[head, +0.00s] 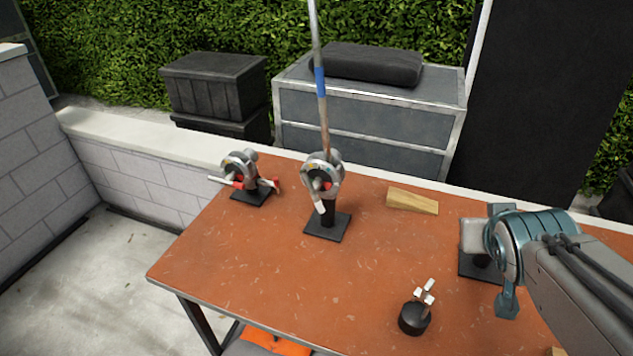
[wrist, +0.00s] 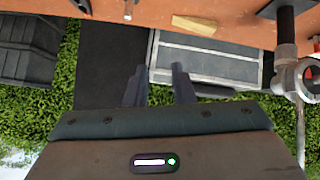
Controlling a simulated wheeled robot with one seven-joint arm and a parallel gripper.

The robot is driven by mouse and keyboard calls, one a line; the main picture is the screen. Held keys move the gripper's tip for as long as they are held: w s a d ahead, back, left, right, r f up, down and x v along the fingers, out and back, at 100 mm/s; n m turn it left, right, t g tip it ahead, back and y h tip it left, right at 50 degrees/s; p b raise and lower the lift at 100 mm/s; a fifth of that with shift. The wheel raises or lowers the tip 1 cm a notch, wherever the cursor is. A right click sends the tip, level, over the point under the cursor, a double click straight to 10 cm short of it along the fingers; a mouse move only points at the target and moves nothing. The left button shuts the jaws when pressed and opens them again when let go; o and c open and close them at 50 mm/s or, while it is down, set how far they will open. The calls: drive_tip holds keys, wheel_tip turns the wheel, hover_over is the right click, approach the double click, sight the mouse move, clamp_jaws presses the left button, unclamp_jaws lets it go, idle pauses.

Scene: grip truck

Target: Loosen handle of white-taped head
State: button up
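A silver grip head (head: 323,175) stands upright on a black post and square base in the middle of the table, with a long rod (head: 322,100) through it. Its handle (head: 320,205) has a white end and hangs down at the front. A second head (head: 240,165) at the left has red handles with a white end. My gripper (wrist: 158,80) is open and empty in the wrist view, with a gap between its fingers. It points over the table's back edge. The silver head shows at the right of the wrist view (wrist: 300,78), apart from the fingers, partly cut off.
The orange table (head: 250,260) is clear at front left. A wooden wedge (head: 412,201) lies near the back edge. A round black holder (head: 415,319) with white-tipped pieces stands in front. My arm partly hides another black-based stand (head: 478,266) at the right. Grey cases (head: 370,118) stand behind.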

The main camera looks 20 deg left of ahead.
drive_tip(key=w+a+f+n+t+y+b, duration=0.1)
drive_tip(key=w+a+n+t+y+b, duration=0.15)
drive_tip(key=w+a, duration=0.2)
drive_tip(key=n+g+y+b, duration=0.3)
drive_tip(key=n+y+b, duration=0.55)
drive_tip(key=y, duration=0.45)
approach(308, 180)
drive_tip(key=shift+n+t, duration=0.25)
drive_tip(key=shift+n, duration=0.05)
drive_tip(key=x, duration=1.1)
drive_tip(key=shift+s, duration=0.15)
drive_tip(key=shift+c, duration=0.2)
clamp_jaws()
